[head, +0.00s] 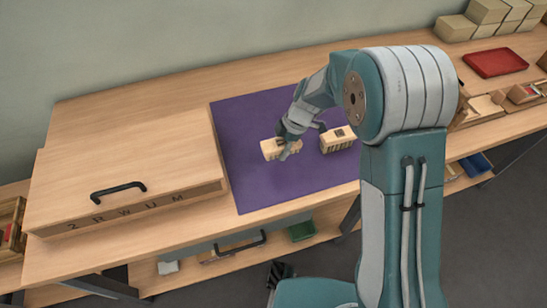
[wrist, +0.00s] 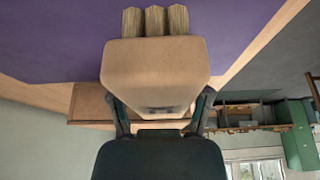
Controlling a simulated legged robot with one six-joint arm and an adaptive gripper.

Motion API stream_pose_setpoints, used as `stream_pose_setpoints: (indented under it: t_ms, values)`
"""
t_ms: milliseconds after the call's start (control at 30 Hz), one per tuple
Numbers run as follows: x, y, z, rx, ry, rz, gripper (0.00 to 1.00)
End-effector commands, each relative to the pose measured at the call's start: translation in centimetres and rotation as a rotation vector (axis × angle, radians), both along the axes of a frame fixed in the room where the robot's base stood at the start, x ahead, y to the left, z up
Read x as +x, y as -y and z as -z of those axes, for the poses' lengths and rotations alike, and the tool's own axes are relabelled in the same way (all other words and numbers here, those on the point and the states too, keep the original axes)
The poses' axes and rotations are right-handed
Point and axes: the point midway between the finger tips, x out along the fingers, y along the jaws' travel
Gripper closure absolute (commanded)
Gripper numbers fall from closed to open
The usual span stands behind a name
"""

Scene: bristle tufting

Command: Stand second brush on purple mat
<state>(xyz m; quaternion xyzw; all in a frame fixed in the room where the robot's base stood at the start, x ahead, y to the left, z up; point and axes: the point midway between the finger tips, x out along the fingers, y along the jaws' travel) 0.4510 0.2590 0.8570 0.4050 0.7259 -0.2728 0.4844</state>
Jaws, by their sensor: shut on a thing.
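My gripper (head: 288,146) is shut on a light wooden brush block (head: 270,150) over the purple mat (head: 243,185). In the wrist view my fingers are on both sides of this held brush (wrist: 155,65), and three pale bristle tufts stick out from its far end toward the purple mat (wrist: 50,40). I cannot tell whether it touches the mat. Another brush (head: 338,140) is on the mat to the right of my gripper, with a dark square mark on top and dark-striped sides. My arm hides the mat's right part.
A large wooden box (head: 125,165) with a black handle stands left of the mat. A red tray (head: 496,62) and stacked pale blocks (head: 490,18) are at the far right. The mat's front and left parts are clear.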

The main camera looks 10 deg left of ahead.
Motion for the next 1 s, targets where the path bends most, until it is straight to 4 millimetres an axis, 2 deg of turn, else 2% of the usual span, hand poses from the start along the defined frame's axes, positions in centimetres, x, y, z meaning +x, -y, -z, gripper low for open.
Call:
stream_pose_setpoints:
  t_ms: [300, 500, 767, 800, 867, 1000]
  values:
    - [-0.7, -1.9, 2.5, 0.0, 0.0, -0.001, 0.81]
    - [-0.6, -1.8, 5.3, 0.0, 0.0, 0.001, 0.81]
    - [-0.6, -1.8, 5.4, 0.0, 0.002, 0.001, 0.81]
    - [-0.6, -1.8, 5.5, -0.001, 0.001, 0.001, 0.28]
    - [-0.6, -1.8, 5.5, 0.0, 0.002, 0.002, 0.02]
    - [-0.6, -1.8, 5.4, -0.001, 0.001, 0.001, 0.02]
